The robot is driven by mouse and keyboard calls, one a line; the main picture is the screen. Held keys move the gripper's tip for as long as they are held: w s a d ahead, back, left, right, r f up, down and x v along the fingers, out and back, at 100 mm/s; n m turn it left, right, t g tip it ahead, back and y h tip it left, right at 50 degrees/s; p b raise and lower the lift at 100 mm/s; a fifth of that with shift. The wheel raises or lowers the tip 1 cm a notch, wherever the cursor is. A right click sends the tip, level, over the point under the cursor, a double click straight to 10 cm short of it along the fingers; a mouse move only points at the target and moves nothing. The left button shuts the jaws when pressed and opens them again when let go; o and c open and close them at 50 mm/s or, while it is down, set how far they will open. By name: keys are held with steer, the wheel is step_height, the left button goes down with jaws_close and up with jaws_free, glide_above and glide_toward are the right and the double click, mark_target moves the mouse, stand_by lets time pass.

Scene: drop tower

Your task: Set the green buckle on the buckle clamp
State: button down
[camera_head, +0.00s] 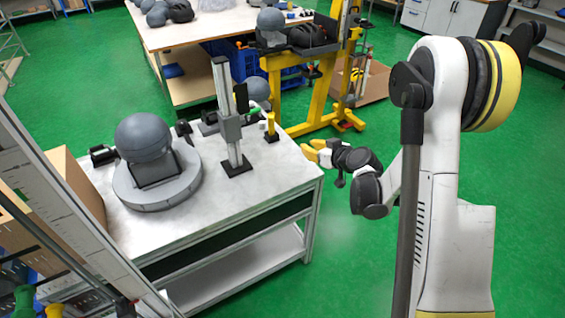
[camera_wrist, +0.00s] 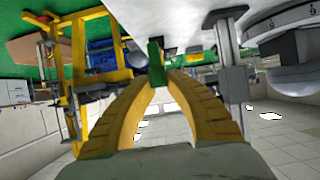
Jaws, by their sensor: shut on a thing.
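My gripper (camera_head: 308,150) has yellow fingers and is just off the right edge of the white-topped table, at about its height. In the wrist view the fingers (camera_wrist: 158,80) meet around the lower end of a small upright green piece, the green buckle (camera_wrist: 155,52). In the head view the buckle cannot be made out against the green floor. A grey upright column with a sliding block (camera_head: 230,125) stands on the table. Beside it are a small green part (camera_head: 255,112) and a short yellow post (camera_head: 271,127). I cannot tell for sure which part is the buckle clamp.
A grey sphere (camera_head: 142,137) sits on a round base (camera_head: 160,190) on the table's left. A yellow frame (camera_head: 310,95) stands behind the table, with a cardboard box (camera_head: 372,82) beside it. The table's front right top (camera_head: 285,170) is clear.

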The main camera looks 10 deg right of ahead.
steer(key=b+x, duration=0.1)
steer(key=x, duration=0.3)
steer(key=s+a+f+b+x, duration=0.1)
steer(key=x, duration=0.3)
steer(key=a+b+x, duration=0.1)
steer(key=b+x, duration=0.1)
steer(key=x, duration=0.2)
steer(key=shift+w+a+f, duration=0.15)
steer(key=shift+a+f, duration=0.05)
steer(key=shift+f, duration=0.2)
steer(key=shift+f+b, duration=1.1)
steer(key=shift+f, duration=0.85)
steer(key=shift+f, duration=0.1)
steer(key=c, duration=1.4)
jaws_free()
steer(key=shift+c, duration=0.2)
